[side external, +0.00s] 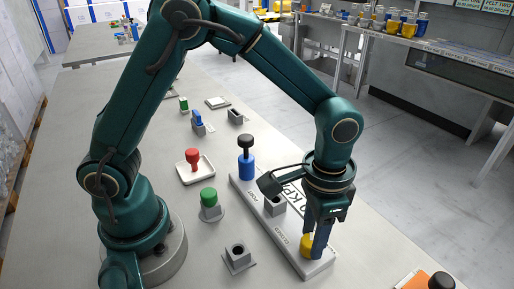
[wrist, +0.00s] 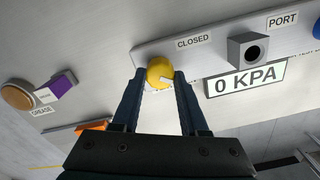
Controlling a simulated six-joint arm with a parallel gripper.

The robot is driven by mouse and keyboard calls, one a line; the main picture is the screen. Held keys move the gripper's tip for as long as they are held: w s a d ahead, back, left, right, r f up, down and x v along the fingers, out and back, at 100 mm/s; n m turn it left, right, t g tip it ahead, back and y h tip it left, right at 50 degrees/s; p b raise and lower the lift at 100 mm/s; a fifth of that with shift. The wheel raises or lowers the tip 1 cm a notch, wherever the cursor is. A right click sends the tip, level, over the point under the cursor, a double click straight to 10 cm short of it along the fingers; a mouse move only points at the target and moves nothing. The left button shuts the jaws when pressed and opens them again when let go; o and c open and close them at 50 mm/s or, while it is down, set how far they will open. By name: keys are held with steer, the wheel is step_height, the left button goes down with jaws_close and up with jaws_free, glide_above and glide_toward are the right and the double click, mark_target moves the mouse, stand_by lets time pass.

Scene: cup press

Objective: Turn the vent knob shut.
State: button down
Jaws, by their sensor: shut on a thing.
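The yellow vent knob (side external: 307,245) sits at the near end of the white panel (side external: 315,269). In the wrist view the knob (wrist: 159,69) is between my fingertips and bears a pale pointer mark. The mark lies slantwise; I cannot tell its exact setting. A CLOSED label (wrist: 195,42) is on the panel to the right of the knob. My gripper (side external: 318,242) points down and is shut on the knob. Its fingers hide part of the knob in the side view. The panel's display (wrist: 246,80) reads 0 KPA.
A grey block with a hole (side external: 275,206) and a blue cylinder with a black top (side external: 247,165) stand along the panel. A red-topped piece (side external: 193,158), a green cylinder (side external: 209,197) and another grey holed block (side external: 238,256) stand to the left. An orange item (side external: 411,281) lies lower right.

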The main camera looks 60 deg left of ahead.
steer(key=n, duration=0.3)
steer(key=shift+n, duration=2.2)
steer(key=shift+s, duration=0.1)
steer(key=shift+c, duration=2.2)
jaws_free()
steer(key=shift+r, duration=2.6)
